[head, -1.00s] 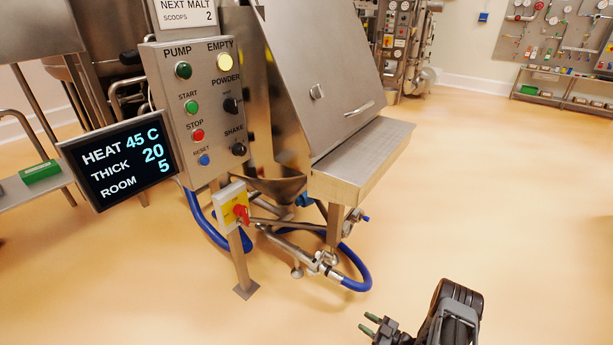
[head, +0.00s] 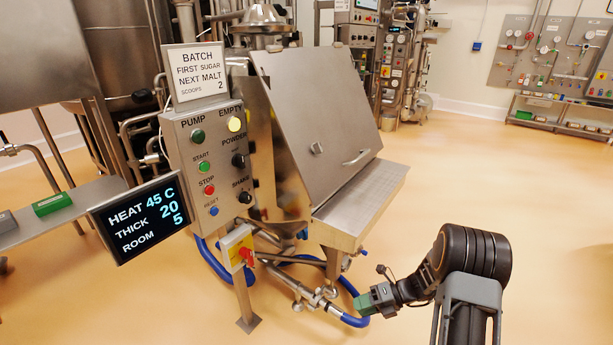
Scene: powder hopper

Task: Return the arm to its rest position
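My arm shows at the lower right of the head view, bent at a thick dark joint. My gripper (head: 364,303) extends from it toward the left, with green fingertips. The fingers overlap from this angle, so their gap does not show. I see nothing held in it. It appears in front of the blue hose (head: 352,320) at the foot of the hopper (head: 318,105); whether they touch is unclear. The hopper's sloped lid is down.
The control panel (head: 203,165) has a lit yellow EMPTY lamp (head: 235,124). The display (head: 140,219) reads HEAT 45 C, THICK 20, ROOM 5. A batch sign (head: 195,72) stands above. A red-yellow switch (head: 241,252) is on the post. Open floor (head: 520,190) lies to the right.

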